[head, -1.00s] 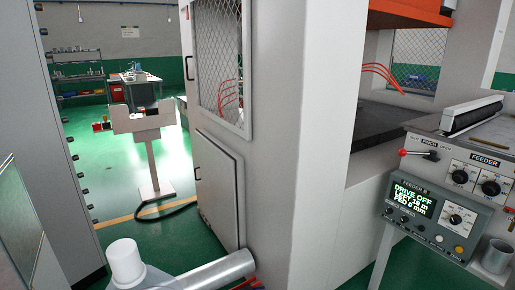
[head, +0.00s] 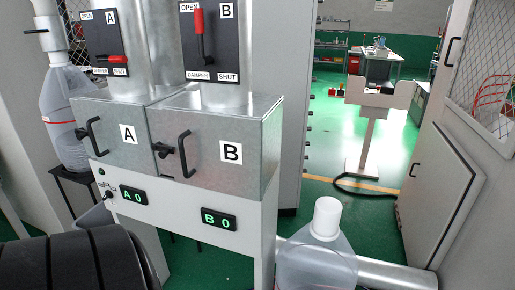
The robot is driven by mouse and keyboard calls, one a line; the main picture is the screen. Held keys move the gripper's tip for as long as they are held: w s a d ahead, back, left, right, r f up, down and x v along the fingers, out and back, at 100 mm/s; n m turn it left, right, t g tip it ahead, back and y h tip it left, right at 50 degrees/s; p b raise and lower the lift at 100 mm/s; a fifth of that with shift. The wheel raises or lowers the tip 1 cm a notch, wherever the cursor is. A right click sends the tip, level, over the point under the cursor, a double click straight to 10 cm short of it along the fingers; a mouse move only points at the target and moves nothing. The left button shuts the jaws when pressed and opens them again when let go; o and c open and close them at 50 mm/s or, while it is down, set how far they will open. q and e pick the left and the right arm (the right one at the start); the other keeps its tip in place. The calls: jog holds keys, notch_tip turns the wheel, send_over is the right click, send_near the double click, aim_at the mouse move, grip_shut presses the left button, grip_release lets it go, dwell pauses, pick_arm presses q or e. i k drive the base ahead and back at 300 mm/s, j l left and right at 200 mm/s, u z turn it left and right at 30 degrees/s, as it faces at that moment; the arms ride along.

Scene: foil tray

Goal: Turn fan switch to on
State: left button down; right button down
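A small dark switch knob (head: 109,195), probably the fan switch, is on the white front panel (head: 160,192) of the two-box metal unit at left. A small label beside it is too small to read, and its setting is too small to tell. Display A (head: 132,197) reads "A 0" and display B (head: 218,219) reads "B 0". Neither of my grippers shows in the head view.
Damper A's red handle (head: 111,59) lies level near SHUT; damper B's red handle (head: 198,21) points up near OPEN. A black ribbed cylinder (head: 80,262) fills the lower left. A translucent white-capped bottle (head: 318,262) stands lower right.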

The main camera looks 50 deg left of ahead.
aim_at(108, 194)
jog(key=u, duration=2.35)
